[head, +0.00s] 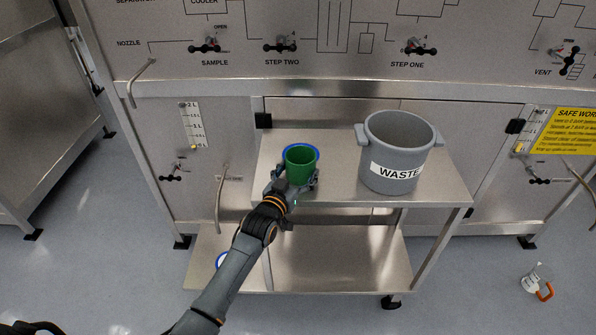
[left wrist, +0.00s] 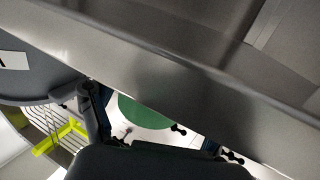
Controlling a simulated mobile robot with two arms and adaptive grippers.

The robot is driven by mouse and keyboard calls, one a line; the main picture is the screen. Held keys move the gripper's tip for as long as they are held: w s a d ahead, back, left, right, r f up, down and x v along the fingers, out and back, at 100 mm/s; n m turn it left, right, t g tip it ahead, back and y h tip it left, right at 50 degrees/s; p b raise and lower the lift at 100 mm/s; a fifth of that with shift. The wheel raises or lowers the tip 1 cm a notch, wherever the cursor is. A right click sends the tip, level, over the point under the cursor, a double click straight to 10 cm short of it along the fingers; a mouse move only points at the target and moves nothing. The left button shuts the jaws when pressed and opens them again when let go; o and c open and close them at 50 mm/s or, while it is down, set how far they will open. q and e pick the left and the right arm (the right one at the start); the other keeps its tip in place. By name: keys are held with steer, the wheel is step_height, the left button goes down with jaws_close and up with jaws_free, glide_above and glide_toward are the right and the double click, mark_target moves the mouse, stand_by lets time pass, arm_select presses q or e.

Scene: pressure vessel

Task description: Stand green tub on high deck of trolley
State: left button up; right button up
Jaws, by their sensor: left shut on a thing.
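The green tub (head: 301,168) with a blue rim is upright in my left gripper (head: 292,184), which is shut on it. In the head view it shows at the left front part of the trolley's high deck (head: 345,165). I cannot tell whether its base touches the deck. In the left wrist view a green patch of the tub (left wrist: 146,112) shows between the fingers, with much of it hidden. My right gripper is not in view.
A grey waste bucket (head: 392,150) stands on the high deck to the right of the tub. A blue-rimmed item (head: 221,260) on the low deck (head: 330,262) is partly hidden by my arm. A white and orange item (head: 537,283) lies on the floor at right.

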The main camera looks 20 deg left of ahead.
arm_select(q)
steer(key=o, duration=1.8)
steer(key=shift+f, duration=0.1)
steer(key=shift+r, duration=0.2)
steer(key=shift+s+f, duration=0.1)
steer(key=shift+s, duration=0.3)
steer(key=s+a, duration=0.1)
steer(key=s, duration=1)
steer(key=shift+a+r, duration=0.15)
steer(key=shift+r, duration=0.2)
steer(key=shift+s+f, duration=0.1)
